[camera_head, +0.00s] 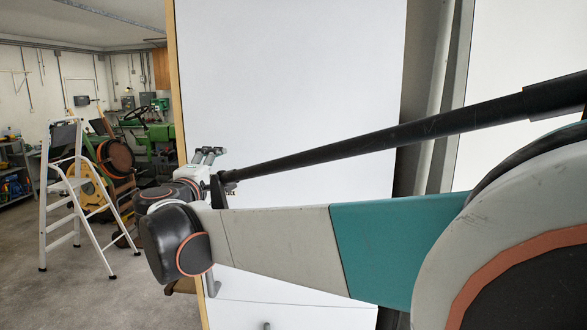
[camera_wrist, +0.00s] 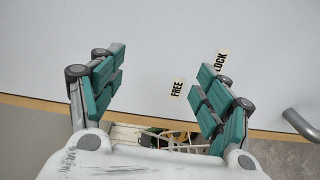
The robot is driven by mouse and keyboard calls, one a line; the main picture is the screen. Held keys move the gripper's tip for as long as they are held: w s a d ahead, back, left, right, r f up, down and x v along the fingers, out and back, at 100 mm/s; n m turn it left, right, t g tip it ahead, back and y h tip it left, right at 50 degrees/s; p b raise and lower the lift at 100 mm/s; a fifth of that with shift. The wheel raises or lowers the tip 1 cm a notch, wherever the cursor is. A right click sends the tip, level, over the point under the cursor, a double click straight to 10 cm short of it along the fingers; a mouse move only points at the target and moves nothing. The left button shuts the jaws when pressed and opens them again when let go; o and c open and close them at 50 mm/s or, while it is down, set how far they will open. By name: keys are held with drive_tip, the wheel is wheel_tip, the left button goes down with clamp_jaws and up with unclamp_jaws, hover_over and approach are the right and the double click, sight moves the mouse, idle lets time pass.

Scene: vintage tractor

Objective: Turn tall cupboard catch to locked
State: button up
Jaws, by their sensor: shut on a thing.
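The tall cupboard (camera_head: 300,80) has a white door front with a wooden left edge. In the wrist view, a FREE label (camera_wrist: 177,88) shows left of the right finger and a LOCK label (camera_wrist: 221,61) beside its tip. My gripper (camera_wrist: 160,75) is at the door by these labels, its teal-padded fingers well apart. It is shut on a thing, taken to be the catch. The catch itself cannot be made out and appears hidden by the right finger. In the head view, my gripper (camera_head: 208,155) is small and partly hidden by my wrist.
A grey bar handle (camera_wrist: 301,126) stands out from the door to the right of my gripper. A white stepladder (camera_head: 65,195) stands on the floor at left, with a green tractor (camera_head: 150,130) behind it. Some grey floor (camera_head: 105,295) at lower left is clear.

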drive_tip(key=shift+s+a+f, duration=0.25)
drive_tip(key=shift+s+a, duration=0.05)
drive_tip(key=shift+s, duration=0.15)
drive_tip(key=c, duration=0.4)
drive_tip(key=shift+o, duration=0.2)
drive_tip(key=s, duration=1.3)
drive_tip(key=shift+a+f, duration=0.15)
drive_tip(key=shift+f, duration=0.25)
drive_tip(key=shift+c, duration=0.3)
